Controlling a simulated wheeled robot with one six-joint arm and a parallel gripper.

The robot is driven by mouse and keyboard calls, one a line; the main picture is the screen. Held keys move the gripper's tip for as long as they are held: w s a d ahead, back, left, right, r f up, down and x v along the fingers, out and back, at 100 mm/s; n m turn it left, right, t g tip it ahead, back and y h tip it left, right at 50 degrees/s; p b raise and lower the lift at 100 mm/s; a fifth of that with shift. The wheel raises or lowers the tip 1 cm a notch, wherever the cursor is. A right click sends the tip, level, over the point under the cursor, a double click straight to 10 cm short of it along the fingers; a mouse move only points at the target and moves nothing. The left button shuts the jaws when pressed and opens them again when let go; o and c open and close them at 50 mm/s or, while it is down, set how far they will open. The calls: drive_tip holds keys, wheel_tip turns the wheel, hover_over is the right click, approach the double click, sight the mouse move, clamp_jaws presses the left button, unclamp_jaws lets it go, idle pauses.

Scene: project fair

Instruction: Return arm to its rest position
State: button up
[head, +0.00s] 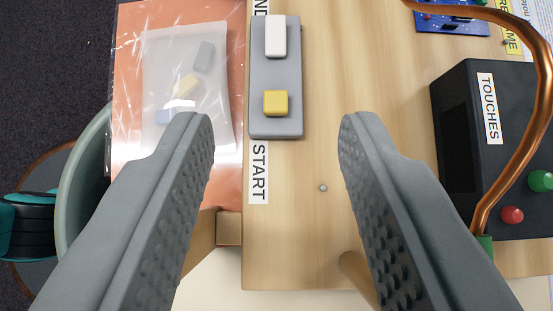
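My gripper (277,135) shows in the head view with its two grey, dimpled fingers wide apart. Nothing is between the fingers. They hang above the front part of a light wooden board (340,90). The rest of my arm is not in view.
A grey block (290,60) carries a white piece and a yellow piece beyond the fingertips. A glossy orange sheet (127,60) lies at left, near a pale green round rim (82,170). A black "TOUCHES" box (455,120) and bent copper tube (545,90) stand at right.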

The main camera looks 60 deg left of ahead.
drive_tip(key=s+a+m+t+h, duration=0.2)
drive_tip(key=s+a+m+h, duration=0.1)
drive_tip(key=a, duration=0.4)
drive_tip(key=s+a+m+t+h, duration=0.2)
drive_tip(key=s+a+m+h, duration=0.15)
drive_tip(key=a, duration=0.35)
drive_tip(key=s+a+r+m+t, duration=0.1)
drive_tip(key=s+a+m+t, duration=0.1)
drive_tip(key=s+a+t, duration=0.2)
drive_tip(key=s+a+r+m+t+h, duration=0.1)
drive_tip(key=s+a+t, duration=0.3)
drive_tip(key=s, duration=0.4)
drive_tip(key=shift+s+a+r+m, duration=0.35)
drive_tip(key=shift+a+r+m, duration=0.1)
drive_tip(key=shift+a+m, duration=0.45)
